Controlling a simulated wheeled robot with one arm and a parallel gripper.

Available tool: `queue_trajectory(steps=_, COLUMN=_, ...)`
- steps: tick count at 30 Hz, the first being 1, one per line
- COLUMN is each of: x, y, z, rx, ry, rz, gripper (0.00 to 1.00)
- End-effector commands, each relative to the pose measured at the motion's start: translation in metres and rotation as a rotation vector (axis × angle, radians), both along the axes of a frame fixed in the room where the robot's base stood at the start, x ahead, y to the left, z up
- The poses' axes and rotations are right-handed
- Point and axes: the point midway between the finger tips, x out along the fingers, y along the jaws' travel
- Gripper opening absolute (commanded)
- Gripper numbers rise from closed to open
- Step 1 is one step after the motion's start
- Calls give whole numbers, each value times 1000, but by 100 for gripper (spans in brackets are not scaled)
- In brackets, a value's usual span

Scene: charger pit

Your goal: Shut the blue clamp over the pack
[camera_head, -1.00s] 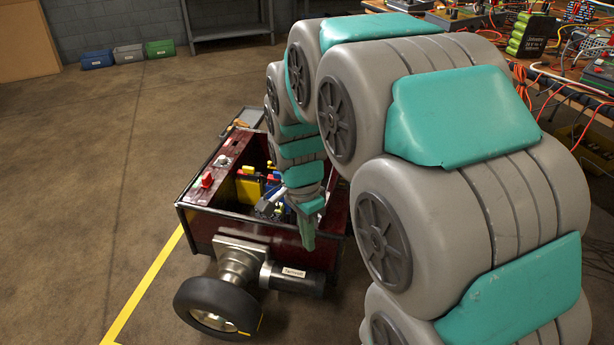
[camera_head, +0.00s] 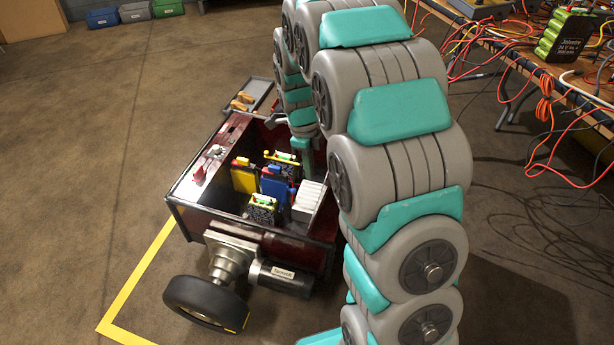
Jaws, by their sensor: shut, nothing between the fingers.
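The blue clamp (camera_head: 276,187) stands in the middle of the dark red open-topped cart (camera_head: 190,208), looking raised like an upright plate, with a small red part at its top. A dark pack with a green top (camera_head: 263,211) sits just in front of it, and another similar pack (camera_head: 284,160) sits behind it. I cannot tell which pack the clamp belongs to. My gripper (camera_head: 307,163) is shut and empty, pointing down at the cart's far right side, behind and right of the blue clamp and apart from it. My arm hides part of the cart's right rim.
A yellow clamp (camera_head: 244,179) stands left of the blue one. A white ribbed block (camera_head: 308,200) sits to its right. A red knob (camera_head: 198,172) is on the cart's left ledge. A cable-strewn bench (camera_head: 520,50) stands at right. Floor at left is clear.

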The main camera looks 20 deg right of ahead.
Motion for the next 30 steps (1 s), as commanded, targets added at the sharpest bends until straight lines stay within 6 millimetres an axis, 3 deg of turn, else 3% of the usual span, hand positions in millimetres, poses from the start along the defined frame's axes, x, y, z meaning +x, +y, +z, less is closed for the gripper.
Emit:
queue_trajectory(steps=11, x=0, y=0, z=-5, rx=0, ry=0, rz=1, gripper=0)
queue_trajectory(steps=17, x=-4, y=-2, z=-31, rx=2, ry=2, rz=2, gripper=0)
queue_trajectory(steps=27, x=-9, y=-6, z=-94, rx=2, ry=4, rz=2, gripper=0)
queue_trajectory(steps=30, x=-2, y=1, z=-97, rx=1, ry=-4, rz=6, gripper=0)
